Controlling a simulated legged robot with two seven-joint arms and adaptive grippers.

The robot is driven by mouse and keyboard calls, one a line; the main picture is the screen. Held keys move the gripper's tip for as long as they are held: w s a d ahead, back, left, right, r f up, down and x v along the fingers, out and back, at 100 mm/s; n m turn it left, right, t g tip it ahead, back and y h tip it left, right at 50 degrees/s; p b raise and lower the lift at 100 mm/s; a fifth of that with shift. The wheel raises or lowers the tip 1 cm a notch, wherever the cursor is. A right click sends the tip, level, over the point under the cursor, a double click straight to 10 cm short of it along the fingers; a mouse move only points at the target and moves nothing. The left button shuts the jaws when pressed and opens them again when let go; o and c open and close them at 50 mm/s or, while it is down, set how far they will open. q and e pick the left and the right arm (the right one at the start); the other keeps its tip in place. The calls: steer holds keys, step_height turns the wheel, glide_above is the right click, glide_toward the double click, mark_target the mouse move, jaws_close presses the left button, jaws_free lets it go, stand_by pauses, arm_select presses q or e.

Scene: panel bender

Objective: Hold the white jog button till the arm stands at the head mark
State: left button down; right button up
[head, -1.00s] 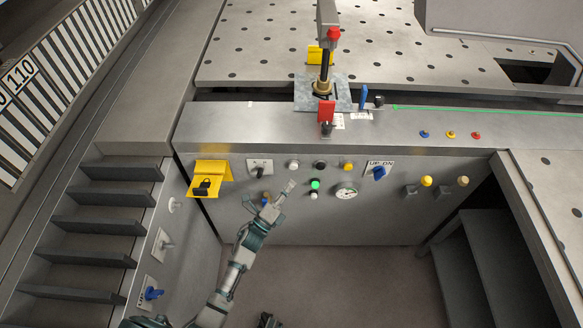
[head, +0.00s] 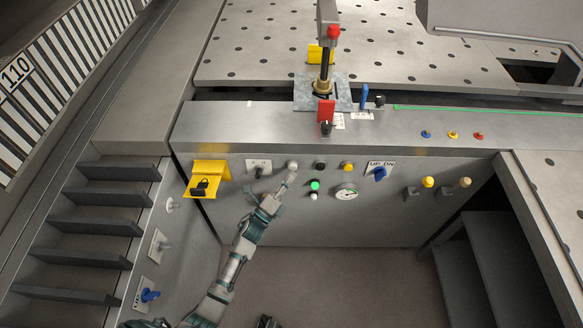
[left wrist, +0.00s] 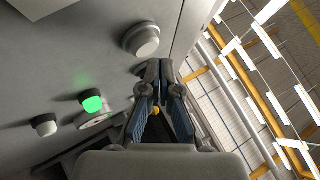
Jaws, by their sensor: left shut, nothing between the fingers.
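Two white buttons show on the front panel. The upper white button (head: 293,163) is in the top row, and the lower white button (head: 314,196) is under the lit green button (head: 315,184). My left gripper (head: 291,177) is shut and empty, its tips just below the upper white button. In the left wrist view this large white button (left wrist: 141,38) stands just beyond the closed fingertips (left wrist: 153,68); I cannot tell whether they touch. An upright arm with a red knob (head: 334,31) stands above the ledge. I cannot make out which mark is the head mark. My right gripper is not in view.
A black button (head: 320,166) and a yellow button (head: 347,166) sit right of the upper white one. A small lever switch (head: 259,168) and a yellow padlock bracket (head: 208,176) are to its left. A gauge (head: 346,192) is lower right.

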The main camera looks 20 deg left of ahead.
arm_select(q)
steer(key=shift+d, duration=0.3)
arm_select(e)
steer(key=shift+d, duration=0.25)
arm_select(q)
steer(key=shift+a, duration=0.3)
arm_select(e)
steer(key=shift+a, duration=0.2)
arm_select(q)
steer(key=shift+w+d, duration=0.1)
steer(key=shift+w, duration=0.05)
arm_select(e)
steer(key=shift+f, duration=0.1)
arm_select(q)
steer(key=shift+w+d+r, duration=0.15)
steer(key=shift+w, duration=0.05)
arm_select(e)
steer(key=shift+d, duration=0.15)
